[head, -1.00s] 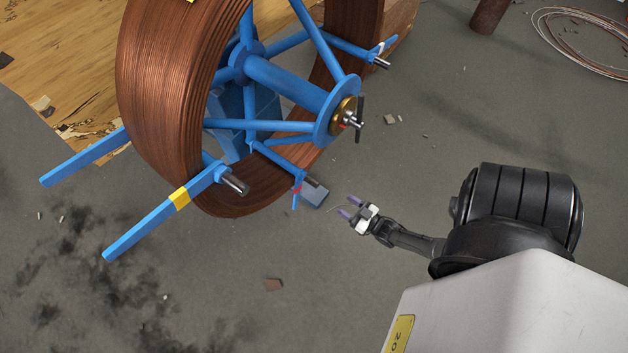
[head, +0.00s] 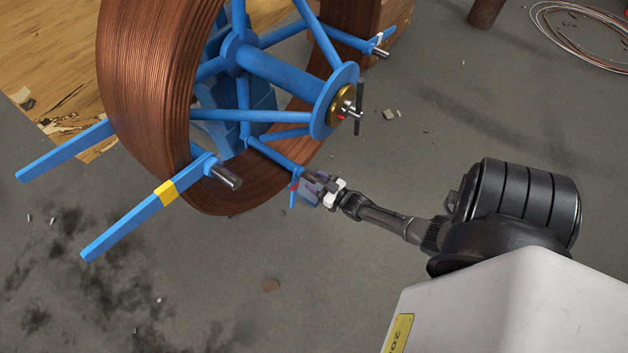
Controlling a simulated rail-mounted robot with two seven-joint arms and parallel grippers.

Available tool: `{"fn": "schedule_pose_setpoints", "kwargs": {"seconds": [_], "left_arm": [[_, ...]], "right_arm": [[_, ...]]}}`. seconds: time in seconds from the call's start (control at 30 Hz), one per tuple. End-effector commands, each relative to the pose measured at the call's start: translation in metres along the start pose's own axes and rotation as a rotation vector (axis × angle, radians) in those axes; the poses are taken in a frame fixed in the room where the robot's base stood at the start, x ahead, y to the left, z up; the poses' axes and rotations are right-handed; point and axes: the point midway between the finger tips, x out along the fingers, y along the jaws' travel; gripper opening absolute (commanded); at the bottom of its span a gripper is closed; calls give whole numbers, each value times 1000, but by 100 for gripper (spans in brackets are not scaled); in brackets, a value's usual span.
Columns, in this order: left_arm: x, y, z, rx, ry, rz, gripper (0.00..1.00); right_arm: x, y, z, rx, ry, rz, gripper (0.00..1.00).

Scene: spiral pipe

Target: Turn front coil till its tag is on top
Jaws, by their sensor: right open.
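The front coil (head: 152,95) is a large ring of copper-brown tube on a blue spoked frame; its top is cut off by the picture's upper edge. No tag on the coil shows now. The frame's hub (head: 341,104) has a brass collar and a dark cross bar. My right gripper (head: 316,185) is open at the lower end of a blue spoke with a red mark (head: 294,187), close to the coil's lower right rim. I cannot tell whether it touches the spoke end. My left gripper is out of view.
Two blue bars (head: 122,222) stick out at lower left, one with a yellow band. Behind the frame stands a brown block (head: 397,14). A loose wire coil (head: 590,40) and a rusty post (head: 487,12) are at upper right. The grey floor at lower middle is mostly clear.

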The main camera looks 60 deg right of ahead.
Motion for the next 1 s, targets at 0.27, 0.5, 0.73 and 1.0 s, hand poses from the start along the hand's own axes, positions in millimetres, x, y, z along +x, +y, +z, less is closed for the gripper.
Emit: {"fn": "schedule_pose_setpoints", "kwargs": {"seconds": [0.27,0.5,0.73,1.0], "left_arm": [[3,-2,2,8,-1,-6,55],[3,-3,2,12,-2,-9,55],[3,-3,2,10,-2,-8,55],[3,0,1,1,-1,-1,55]], "right_arm": [[8,0,0,0,1,0,53],[9,0,0,0,1,0,53],[8,0,0,0,1,0,34],[8,0,0,0,0,0,8]]}}
